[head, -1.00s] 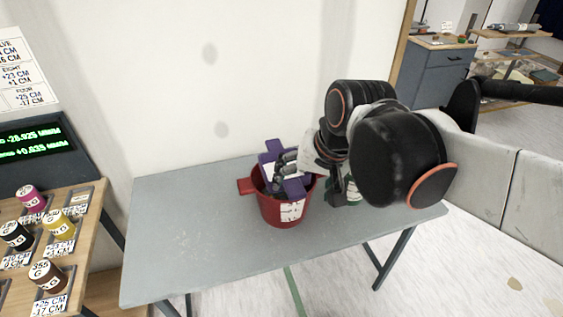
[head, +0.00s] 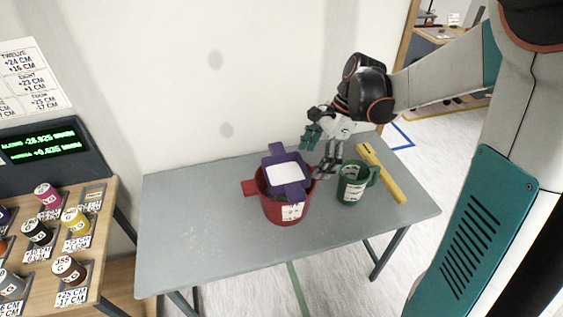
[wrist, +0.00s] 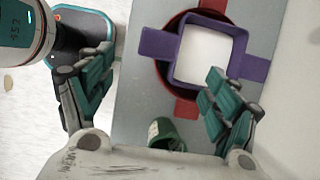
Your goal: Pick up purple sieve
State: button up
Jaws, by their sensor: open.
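The purple sieve (head: 287,176) rests in the top of a red pot (head: 282,212) on the grey table. It is square, with a white inside and flat purple tabs. In the wrist view the purple sieve (wrist: 248,66) is at the upper right, with the red pot (wrist: 186,106) showing around and under it. My gripper (head: 322,157) is open and empty, just right of the sieve and above the table in the head view. In the wrist view my gripper's fingers (wrist: 150,95) are spread wide, with the right fingertip overlapping the sieve's lower edge in the picture.
A green mug (head: 352,186) and a yellow bar (head: 381,173) stand and lie on the right of the grey table (head: 205,235). The table's left part is bare. A wooden rack with several coloured spools (head: 72,270) is at the left. A wall is behind.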

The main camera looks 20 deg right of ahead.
aim_at(297, 190)
jog(key=b+x, duration=0.2)
jog(key=x, duration=0.5)
jog(key=shift+a+f, duration=0.15)
jog(key=shift+f, duration=0.25)
jog(key=shift+d+b+x, duration=0.1)
jog(key=shift+b+x, duration=0.45)
jog(key=shift+x, duration=0.75)
jog(key=shift+d+b+x, duration=0.15)
jog(key=shift+b+x, duration=0.35)
jog(key=shift+x, duration=0.85)
jog(key=c, duration=1.3)
